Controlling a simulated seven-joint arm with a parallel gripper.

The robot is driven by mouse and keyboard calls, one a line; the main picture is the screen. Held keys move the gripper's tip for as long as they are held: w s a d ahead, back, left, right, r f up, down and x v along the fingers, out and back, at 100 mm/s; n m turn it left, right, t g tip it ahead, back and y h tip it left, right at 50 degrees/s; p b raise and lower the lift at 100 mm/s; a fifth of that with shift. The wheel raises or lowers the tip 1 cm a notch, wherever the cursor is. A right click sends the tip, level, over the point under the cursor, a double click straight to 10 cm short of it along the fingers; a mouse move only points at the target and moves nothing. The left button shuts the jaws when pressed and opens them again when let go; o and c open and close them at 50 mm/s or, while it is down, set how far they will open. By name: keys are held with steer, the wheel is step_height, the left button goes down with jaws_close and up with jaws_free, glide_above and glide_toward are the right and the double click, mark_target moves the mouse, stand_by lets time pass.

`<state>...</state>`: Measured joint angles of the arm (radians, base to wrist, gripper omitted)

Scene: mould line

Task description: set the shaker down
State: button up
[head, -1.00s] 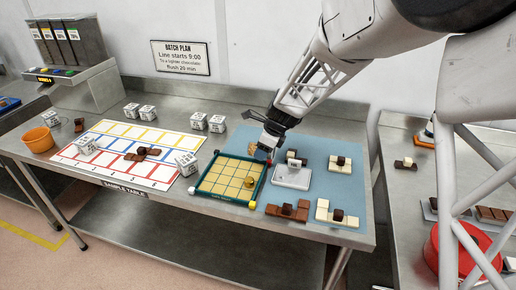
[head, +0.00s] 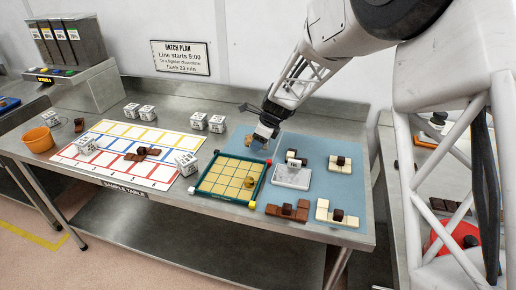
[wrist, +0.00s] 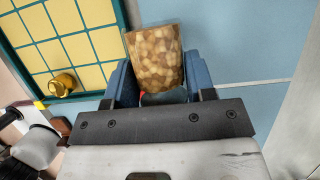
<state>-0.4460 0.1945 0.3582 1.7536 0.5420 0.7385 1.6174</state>
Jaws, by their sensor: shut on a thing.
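The shaker (wrist: 157,58) is a clear cup filled with tan and brown bits. In the wrist view it sits between the blue fingers of my gripper (wrist: 163,88), which is shut on it. In the head view my gripper (head: 262,143) is over the back left part of the blue mat (head: 350,190), just behind the green-framed board (head: 218,193). The shaker is mostly hidden or too small to make out there. I cannot tell whether its base touches the mat.
A gold piece (wrist: 62,84) stands on the board's yellow grid. A clear-topped tray (head: 291,177) and several brown and white block groups (head: 287,210) are on the mat. A sample sheet (head: 120,170) with dice lies left. The mat's right edge strip is bare.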

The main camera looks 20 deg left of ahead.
steer(key=shift+w+a, duration=0.2)
steer(key=shift+w, duration=0.1)
steer(key=shift+f, duration=1.8)
steer(key=o, duration=0.8)
steer(key=shift+f, duration=0.1)
steer(key=shift+c, duration=0.2)
steer(key=v, duration=1.2)
